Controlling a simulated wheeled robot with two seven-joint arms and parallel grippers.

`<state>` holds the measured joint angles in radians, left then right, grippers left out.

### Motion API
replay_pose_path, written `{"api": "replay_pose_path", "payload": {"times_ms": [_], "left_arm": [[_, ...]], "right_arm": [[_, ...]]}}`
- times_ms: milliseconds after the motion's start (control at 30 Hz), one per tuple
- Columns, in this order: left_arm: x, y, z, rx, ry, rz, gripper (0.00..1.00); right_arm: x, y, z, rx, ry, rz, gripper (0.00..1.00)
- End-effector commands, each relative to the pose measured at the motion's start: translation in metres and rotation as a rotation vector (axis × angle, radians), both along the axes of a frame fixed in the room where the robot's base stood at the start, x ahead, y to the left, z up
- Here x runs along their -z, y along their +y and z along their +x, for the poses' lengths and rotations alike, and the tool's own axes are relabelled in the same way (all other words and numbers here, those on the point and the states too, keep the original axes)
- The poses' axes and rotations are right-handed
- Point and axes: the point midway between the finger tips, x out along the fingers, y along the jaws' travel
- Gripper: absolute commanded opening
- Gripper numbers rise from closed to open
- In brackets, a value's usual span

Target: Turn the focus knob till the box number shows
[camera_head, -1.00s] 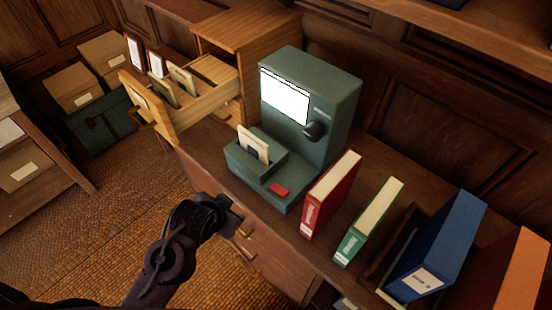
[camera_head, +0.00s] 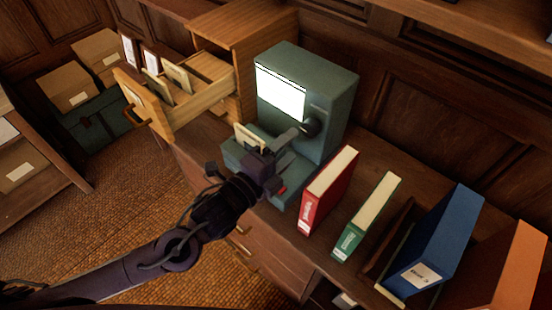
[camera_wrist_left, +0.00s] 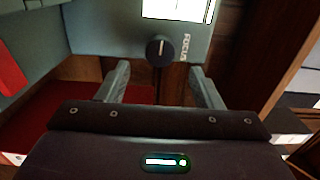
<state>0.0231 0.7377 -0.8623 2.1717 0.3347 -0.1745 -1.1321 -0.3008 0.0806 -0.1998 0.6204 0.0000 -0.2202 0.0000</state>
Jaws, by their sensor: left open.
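The green microfiche reader (camera_head: 335,100) stands on the wooden desk with a bright white screen (camera_head: 281,92); no number can be made out on it. Its black focus knob (camera_head: 311,127) sits on the front, right of and below the screen. In the left wrist view the knob (camera_wrist_left: 160,50) has a pale pointer line, with the word FOCUS beside it. My left gripper (camera_head: 292,134) is open in front of the knob. In the wrist view its fingers (camera_wrist_left: 160,82) stand apart on either side, short of the knob, with nothing between them. My right gripper is not in view.
A red binder (camera_head: 328,190) and a green binder (camera_head: 367,217) stand right of the reader, with a blue binder (camera_head: 437,245) further right. An open wooden card drawer (camera_head: 205,100) juts out at the left. A card (camera_head: 250,137) stands in the reader's base.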

Motion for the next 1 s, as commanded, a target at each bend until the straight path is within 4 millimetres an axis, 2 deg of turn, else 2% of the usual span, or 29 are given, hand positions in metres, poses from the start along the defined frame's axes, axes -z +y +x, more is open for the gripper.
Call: {"api": "replay_pose_path", "payload": {"times_ms": [200, 500, 1000], "left_arm": [[0.0, -0.02, 0.028, 0.0, 0.0, -0.003, 0.6], [0.0, -0.039, 0.055, -0.001, 0.001, -0.002, 0.6], [0.0, -0.044, 0.06, 0.0, 0.003, 0.0, 0.6]], "right_arm": [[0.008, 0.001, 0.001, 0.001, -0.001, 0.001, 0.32], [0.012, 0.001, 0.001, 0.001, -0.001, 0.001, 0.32], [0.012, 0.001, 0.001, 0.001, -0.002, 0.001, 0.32]]}}
